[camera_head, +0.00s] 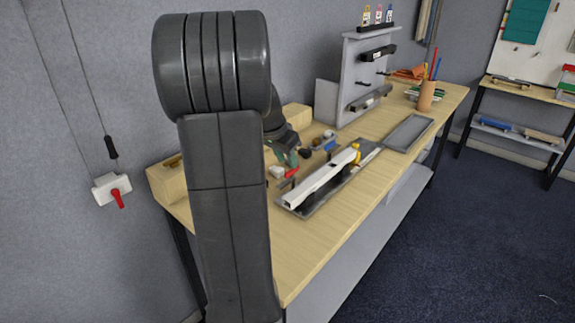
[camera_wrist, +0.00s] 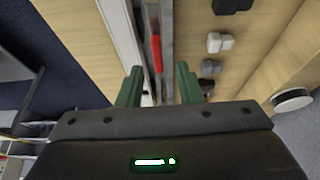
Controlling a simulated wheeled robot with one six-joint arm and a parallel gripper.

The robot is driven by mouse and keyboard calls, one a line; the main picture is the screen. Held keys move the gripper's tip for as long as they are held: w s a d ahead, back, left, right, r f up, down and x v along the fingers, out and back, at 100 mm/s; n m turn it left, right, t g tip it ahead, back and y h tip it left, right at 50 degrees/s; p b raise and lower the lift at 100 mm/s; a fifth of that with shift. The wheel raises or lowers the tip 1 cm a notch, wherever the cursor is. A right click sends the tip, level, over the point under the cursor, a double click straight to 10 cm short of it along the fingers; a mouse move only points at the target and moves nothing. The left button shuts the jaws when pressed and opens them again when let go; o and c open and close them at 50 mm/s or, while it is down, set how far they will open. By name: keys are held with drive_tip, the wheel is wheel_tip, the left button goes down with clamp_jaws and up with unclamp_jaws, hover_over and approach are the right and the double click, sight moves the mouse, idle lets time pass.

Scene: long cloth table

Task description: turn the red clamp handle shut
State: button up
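The red clamp handle (camera_wrist: 156,54) shows in the wrist view as a narrow red bar along a pale metal rail. In the head view a small red piece (camera_head: 291,173), which looks like the same handle, lies beside the long white bar (camera_head: 322,178). My gripper (camera_wrist: 158,82) has two green fingers spread apart with nothing held between them. The handle lines up with the gap between the fingers, just past their tips. I cannot tell the height between them. In the head view my gripper (camera_head: 282,154) is partly hidden behind my arm.
Small tools and blocks lie on the wooden table (camera_head: 320,238) near the clamp. A grey upright rack (camera_head: 356,75), an empty grey tray (camera_head: 408,133) and a pencil cup (camera_head: 426,96) stand farther along. A wall switch (camera_head: 111,188) has a red lever. The table's front strip is clear.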

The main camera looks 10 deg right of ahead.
sight(290, 171)
drive_tip(key=shift+x, duration=1.85)
drive_tip(key=shift+s, duration=0.15)
clamp_jaws()
drive_tip(key=shift+d, duration=0.1)
